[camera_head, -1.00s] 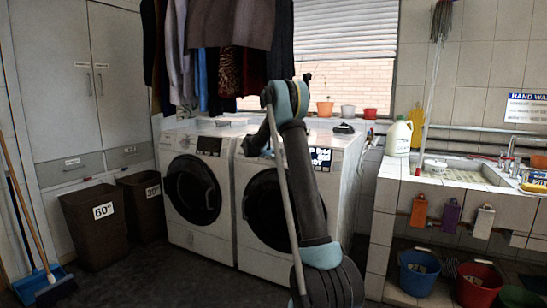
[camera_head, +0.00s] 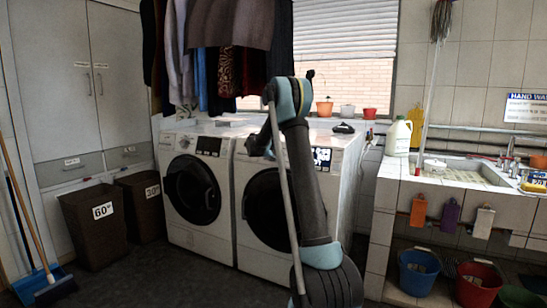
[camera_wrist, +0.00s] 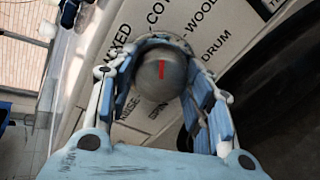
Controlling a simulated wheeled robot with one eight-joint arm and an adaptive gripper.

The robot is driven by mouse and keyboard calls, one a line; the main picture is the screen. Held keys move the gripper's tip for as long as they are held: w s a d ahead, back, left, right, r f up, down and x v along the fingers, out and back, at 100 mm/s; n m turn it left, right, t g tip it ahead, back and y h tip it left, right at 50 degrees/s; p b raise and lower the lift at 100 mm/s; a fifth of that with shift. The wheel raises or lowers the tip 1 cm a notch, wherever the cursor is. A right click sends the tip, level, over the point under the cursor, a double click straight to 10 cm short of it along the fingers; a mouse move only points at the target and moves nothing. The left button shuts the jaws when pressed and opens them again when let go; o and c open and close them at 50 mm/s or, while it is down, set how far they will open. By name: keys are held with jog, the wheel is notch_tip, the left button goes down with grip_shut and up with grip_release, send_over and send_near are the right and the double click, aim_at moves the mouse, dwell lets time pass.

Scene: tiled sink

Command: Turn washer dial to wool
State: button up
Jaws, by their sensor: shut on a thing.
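The washer dial (camera_wrist: 160,84) is a round grey knob with a red mark, seen in the wrist view. The mark runs nearly upright in the picture. My gripper (camera_wrist: 163,52) is shut on the dial, with a blue-padded finger on each side. Printed labels ring the dial. "COT" and "WOO" (camera_wrist: 203,12) show above it, partly cut off, and "MIXED", "RINSE" and "DRUM" are also readable. In the head view, my gripper (camera_head: 257,145) is at the upper left of the right washer (camera_head: 242,240), and the dial is hidden there.
Another white washer (camera_head: 177,232) stands close on the left. Clothes (camera_head: 232,25) hang above the machines. An iron-like dark object (camera_head: 343,128) lies on the right washer's top. The tiled sink counter (camera_head: 388,190) is to the right, and brown baskets (camera_head: 95,245) to the left.

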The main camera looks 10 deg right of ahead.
jog(key=m, duration=0.5)
jog(key=shift+s+f+m, duration=0.2)
jog(key=shift+m, duration=0.4)
jog(key=o, duration=1)
jog(key=shift+o, duration=0.2)
jog(key=shift+t, duration=0.3)
jog(key=v, duration=1.1)
jog(key=shift+s+a+r, duration=0.15)
jog(key=shift+s+r, duration=0.05)
jog(key=shift+s, duration=0.1)
